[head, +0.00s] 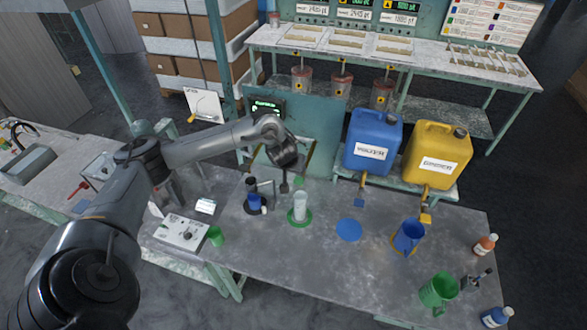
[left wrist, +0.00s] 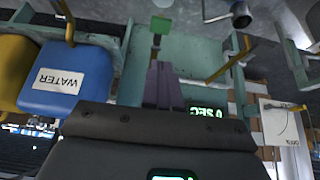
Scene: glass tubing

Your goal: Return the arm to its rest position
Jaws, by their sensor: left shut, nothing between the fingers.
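My left arm (head: 205,143) reaches in from the left over the bench. My left gripper (head: 284,186) points down above the back of the bench, near a dark blue-topped bottle (head: 253,197) and a clear bottle (head: 299,208) on a green disc. In the left wrist view, the gripper's fingers (left wrist: 163,75) are together with nothing between them. My right gripper is in neither view.
The blue jug (head: 372,140) and yellow jug (head: 436,157) stand on a rack behind the bench (head: 320,252). A blue pitcher (head: 408,236), a blue disc (head: 349,229), a green mug (head: 438,291) and small bottles are to the right.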

